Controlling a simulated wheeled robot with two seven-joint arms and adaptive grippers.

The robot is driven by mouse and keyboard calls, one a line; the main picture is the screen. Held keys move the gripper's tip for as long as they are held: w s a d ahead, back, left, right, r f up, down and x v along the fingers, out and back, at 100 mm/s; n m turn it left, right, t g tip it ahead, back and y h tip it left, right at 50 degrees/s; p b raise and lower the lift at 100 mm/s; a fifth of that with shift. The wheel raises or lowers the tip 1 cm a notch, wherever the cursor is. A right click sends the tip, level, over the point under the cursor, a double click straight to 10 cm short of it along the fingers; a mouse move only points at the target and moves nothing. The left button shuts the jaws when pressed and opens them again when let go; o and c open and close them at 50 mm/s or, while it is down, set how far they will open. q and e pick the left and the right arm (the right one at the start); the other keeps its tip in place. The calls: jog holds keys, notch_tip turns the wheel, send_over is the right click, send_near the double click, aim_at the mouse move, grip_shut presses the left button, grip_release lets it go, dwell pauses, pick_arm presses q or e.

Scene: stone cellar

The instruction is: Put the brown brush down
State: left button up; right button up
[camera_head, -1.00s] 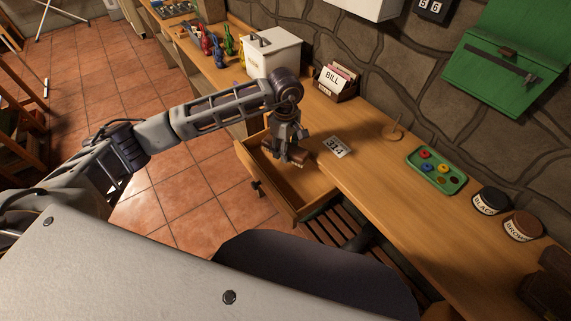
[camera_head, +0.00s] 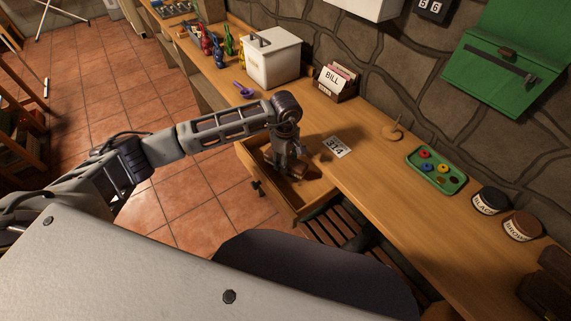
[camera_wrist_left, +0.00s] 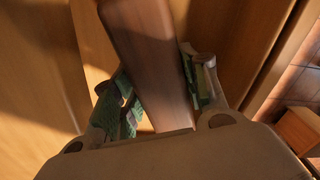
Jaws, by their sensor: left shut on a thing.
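My left gripper (camera_head: 287,168) is low in the open desk drawer (camera_head: 314,191). It is shut on the brown brush (camera_wrist_left: 152,62); in the left wrist view the brush's wooden body runs between the two fingers (camera_wrist_left: 160,95). In the head view the brush (camera_head: 299,172) is small and partly hidden by the gripper. I cannot tell whether it touches the drawer floor. My right gripper is not in view.
The drawer's right part looks clear.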

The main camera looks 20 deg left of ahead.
pick_arm(q)
notch_tip(320, 180, down, 2)
jog(key=shift+f, duration=0.2)
jog(key=o, duration=0.9)
jog(key=shift+r, duration=0.2)
notch_tip(320, 180, up, 4)
jog(key=shift+r, duration=0.15)
notch_tip(320, 180, up, 7)
jog(key=shift+f, duration=0.15)
jog(key=shift+r, duration=0.4)
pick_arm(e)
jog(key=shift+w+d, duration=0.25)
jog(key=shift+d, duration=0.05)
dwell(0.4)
